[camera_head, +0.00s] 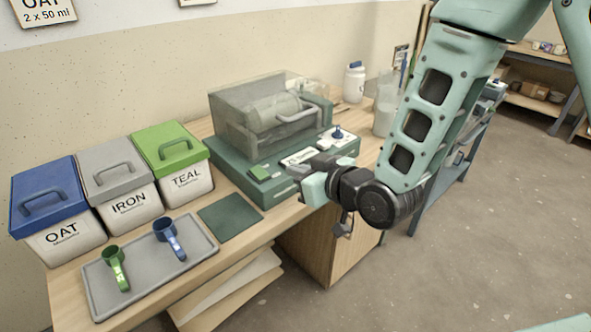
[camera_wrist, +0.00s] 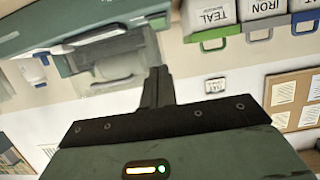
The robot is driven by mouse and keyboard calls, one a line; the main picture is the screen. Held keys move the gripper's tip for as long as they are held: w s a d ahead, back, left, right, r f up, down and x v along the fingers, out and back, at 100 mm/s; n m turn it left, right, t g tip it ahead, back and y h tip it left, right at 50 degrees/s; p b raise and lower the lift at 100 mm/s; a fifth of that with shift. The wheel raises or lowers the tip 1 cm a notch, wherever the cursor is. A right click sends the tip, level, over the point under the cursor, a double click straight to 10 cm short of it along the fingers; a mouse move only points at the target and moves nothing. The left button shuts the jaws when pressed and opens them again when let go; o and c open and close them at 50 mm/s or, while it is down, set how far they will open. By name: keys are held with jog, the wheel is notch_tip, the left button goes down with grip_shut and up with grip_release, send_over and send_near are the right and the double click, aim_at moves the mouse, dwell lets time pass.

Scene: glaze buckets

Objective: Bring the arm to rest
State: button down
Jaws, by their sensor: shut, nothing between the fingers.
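My arm comes down from the upper right in the head view. My gripper (camera_head: 293,172) points left beside the front of the green machine (camera_head: 268,168), above the bench's front edge. In the wrist view my gripper's fingers (camera_wrist: 156,80) are together with nothing between them. From the head view I cannot tell whether it touches the machine's base. The wrist picture is upside down, with the machine's clear cover (camera_wrist: 105,62) near the fingers.
Blue OAT (camera_head: 45,195), grey IRON (camera_head: 115,170) and green TEAL (camera_head: 172,150) buckets stand lidded at left. A grey tray (camera_head: 150,285) holds a green scoop (camera_head: 115,268) and a blue scoop (camera_head: 168,237). A dark green mat (camera_head: 230,217) lies bare. Open floor (camera_head: 480,240) is at right.

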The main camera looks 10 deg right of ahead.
jog(key=s+d+r+g+h+p, duration=0.1)
jog(key=s+g, duration=0.3)
jog(key=s, duration=0.4)
jog(key=s+d+r+g+h+p, duration=0.1)
jog(key=s+d+r+g+h, duration=0.2)
jog(key=s, duration=0.6)
jog(key=s+d+r+g+h+p, duration=0.2)
jog(key=s+g, duration=0.3)
jog(key=s, duration=0.4)
jog(key=shift+d+r+n+h, duration=0.4)
jog(key=shift+d+r+h, duration=0.15)
jog(key=shift+r+h, duration=0.2)
dwell(3.8)
